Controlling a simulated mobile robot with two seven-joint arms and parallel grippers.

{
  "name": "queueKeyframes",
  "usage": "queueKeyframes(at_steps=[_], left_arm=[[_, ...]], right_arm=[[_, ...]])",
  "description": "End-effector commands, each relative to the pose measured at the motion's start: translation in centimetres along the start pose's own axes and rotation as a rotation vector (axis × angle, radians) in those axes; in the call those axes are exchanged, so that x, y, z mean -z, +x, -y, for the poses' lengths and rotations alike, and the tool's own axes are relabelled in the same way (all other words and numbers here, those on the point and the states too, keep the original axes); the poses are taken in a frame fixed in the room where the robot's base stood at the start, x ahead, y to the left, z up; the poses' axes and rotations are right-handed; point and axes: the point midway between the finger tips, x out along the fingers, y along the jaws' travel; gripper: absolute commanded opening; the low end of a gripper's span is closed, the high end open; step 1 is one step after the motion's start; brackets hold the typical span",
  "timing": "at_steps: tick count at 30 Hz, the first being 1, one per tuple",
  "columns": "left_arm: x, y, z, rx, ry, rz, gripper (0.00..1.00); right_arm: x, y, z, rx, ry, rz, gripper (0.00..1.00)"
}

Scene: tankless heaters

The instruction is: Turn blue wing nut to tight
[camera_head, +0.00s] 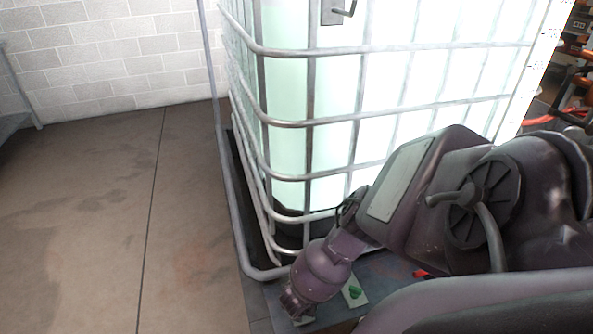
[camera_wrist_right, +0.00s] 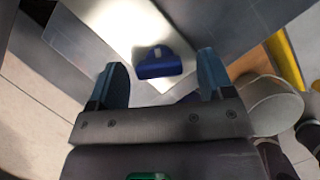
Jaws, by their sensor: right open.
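The blue wing nut (camera_wrist_right: 158,66) shows in the right wrist view, in front of a bright, shiny metal surface (camera_wrist_right: 118,28). My right gripper (camera_wrist_right: 161,64) is open, with one finger on each side of the wing nut. Gaps show between the nut and both fingers, and I see no contact. How far the fingertips reach in depth is hard to judge. I cannot make out the wing nut in the head view, where my right arm covers much of the lower right. My left gripper is not in view.
A large pale tank (camera_head: 400,75) in a metal cage (camera_head: 290,123) stands close to my right arm in the head view. Open floor (camera_head: 90,210) lies to the left, before a white brick wall (camera_head: 110,60). A yellow strip (camera_wrist_right: 286,62) shows at the wrist view's right.

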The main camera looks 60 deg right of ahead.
Motion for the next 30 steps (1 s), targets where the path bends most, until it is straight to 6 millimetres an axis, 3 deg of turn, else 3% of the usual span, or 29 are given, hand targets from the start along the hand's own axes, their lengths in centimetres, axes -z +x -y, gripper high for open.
queueKeyframes(at_steps=[4,15,24,30], left_arm=[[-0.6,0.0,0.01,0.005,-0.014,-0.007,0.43],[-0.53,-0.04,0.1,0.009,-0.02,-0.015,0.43],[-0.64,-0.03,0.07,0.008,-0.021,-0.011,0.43],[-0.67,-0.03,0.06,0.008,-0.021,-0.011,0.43]], right_arm=[[0.11,1.26,0.1,0.002,-0.001,-0.001,0.74],[-0.09,1.32,-0.17,-0.003,0.002,0.0,0.73],[-0.06,1.33,-0.14,-0.003,0.001,0.0,0.27],[-0.03,1.34,-0.12,0.001,0.011,-0.001,0.25]])
